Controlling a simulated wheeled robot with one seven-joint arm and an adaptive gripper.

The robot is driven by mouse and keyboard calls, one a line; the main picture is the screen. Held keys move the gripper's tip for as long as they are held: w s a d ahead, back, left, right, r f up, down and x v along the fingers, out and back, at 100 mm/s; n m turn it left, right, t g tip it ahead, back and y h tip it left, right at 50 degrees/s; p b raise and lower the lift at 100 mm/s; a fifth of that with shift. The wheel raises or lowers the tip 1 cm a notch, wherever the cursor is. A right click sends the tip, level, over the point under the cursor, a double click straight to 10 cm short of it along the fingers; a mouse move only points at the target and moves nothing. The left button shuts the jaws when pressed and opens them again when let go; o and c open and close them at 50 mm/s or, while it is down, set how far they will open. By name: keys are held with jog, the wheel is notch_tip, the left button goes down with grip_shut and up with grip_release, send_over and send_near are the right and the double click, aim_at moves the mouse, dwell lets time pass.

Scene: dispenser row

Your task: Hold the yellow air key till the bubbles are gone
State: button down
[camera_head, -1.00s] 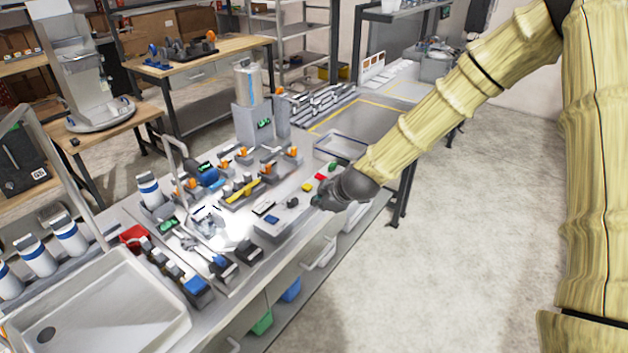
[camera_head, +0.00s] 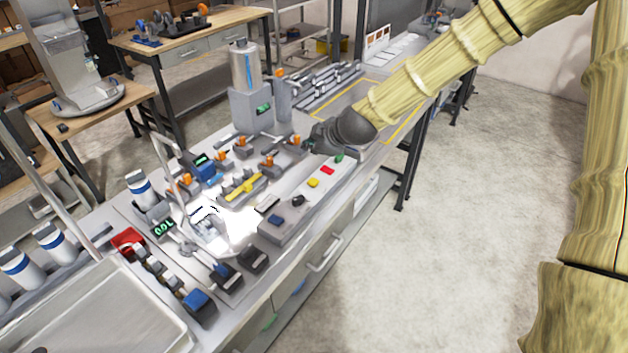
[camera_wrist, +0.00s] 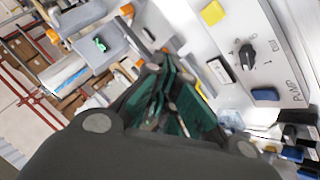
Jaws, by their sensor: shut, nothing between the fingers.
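The yellow key (camera_head: 313,183) sits on a light grey panel (camera_head: 284,226) along the bench's front edge, between a red key and a black knob. In the wrist view the yellow key (camera_wrist: 212,13) shows at the top, right of the fingers. My gripper (camera_head: 318,142) is over the panel's far end, behind and above the yellow key and apart from it. Its green fingers (camera_wrist: 165,65) are closed together and empty. A clear cylinder (camera_head: 245,68) stands on a grey base with a green display; bubbles in it are too small to tell.
The panel also carries a red key (camera_head: 328,170), a black knob (camera_head: 298,200) and a blue key (camera_head: 277,220). Several orange-handled valves and a yellow bar (camera_head: 244,187) stand behind it. A sink (camera_head: 110,310) is at the lower left. The floor at right is clear.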

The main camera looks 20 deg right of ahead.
aim_at(311, 182)
jog(key=f+b, duration=0.1)
jog(key=f, duration=0.1)
jog(key=f+b, duration=0.1)
jog(key=f, duration=0.1)
jog(key=w+f+b, duration=0.1)
jog(key=f+b, duration=0.1)
jog(key=shift+w+a+f, duration=0.1)
jog(key=shift+f, duration=0.2)
jog(key=shift+w+a+f+b, duration=0.1)
jog(key=shift+w+f+b, duration=0.2)
jog(key=shift+f, duration=0.35)
jog(key=shift+w+f+b, duration=0.1)
jog(key=shift+f+b, duration=0.3)
jog(key=shift+f, duration=0.5)
jog(key=shift+s+f+b, duration=0.15)
jog(key=shift+s+b, duration=0.05)
jog(key=shift+b, duration=0.2)
jog(key=shift+w+f, duration=0.1)
